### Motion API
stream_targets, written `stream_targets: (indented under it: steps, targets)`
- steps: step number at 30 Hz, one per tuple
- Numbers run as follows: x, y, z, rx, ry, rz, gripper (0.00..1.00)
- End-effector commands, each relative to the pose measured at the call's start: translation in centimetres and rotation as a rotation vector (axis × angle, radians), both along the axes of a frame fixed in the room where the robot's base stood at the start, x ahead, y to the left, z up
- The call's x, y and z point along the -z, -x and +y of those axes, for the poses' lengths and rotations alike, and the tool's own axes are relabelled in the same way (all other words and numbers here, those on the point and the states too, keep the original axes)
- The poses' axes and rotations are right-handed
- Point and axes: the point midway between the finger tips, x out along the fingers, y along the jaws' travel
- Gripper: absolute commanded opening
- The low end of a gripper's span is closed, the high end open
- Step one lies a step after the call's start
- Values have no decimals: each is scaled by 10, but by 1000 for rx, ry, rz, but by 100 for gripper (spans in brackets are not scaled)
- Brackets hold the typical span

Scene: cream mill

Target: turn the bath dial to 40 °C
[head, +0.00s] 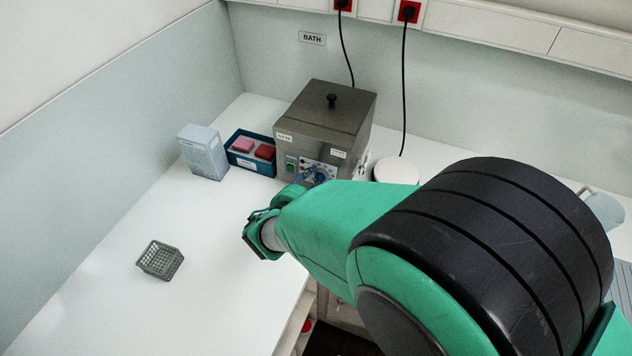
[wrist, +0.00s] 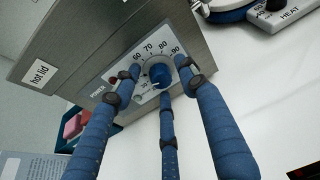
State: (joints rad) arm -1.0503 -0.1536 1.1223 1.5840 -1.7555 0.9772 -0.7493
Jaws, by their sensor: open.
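The bath (head: 325,118) is a grey metal box with a black-knobbed lid, standing against the back wall under a BATH sign. Its blue dial (wrist: 160,73) sits on a pale scale on the front panel; 60, 70, 80 and 90 are readable in the wrist view. The dial's pointer setting cannot be read clearly. My gripper (wrist: 161,82) is open, with its blue fingers spread around the dial, two above at the sides and one below. Whether any finger touches the dial I cannot tell. In the head view my arm hides part of the bath's front.
A blue tray (head: 232,157) with pink and red items and a pale box (head: 203,152) stand left of the bath. A grey basket (head: 160,260) lies on the open white bench. A round white plate (head: 396,170) is right of the bath. Black cords hang behind.

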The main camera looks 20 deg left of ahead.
Motion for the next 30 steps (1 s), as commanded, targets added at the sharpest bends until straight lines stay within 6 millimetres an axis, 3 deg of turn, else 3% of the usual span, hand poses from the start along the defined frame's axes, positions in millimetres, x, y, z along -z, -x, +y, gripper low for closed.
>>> stream_targets:
  steps: [2, 6, 9, 30]
  targets:
    - [0, 0, 0, 0, 0, 0, 42]
    - [0, 0, 0, 0, 0, 0, 14]
    - [0, 0, 0, 1, -1, 0, 0]
    - [-4, -1, 1, -18, 141, -3, 0]
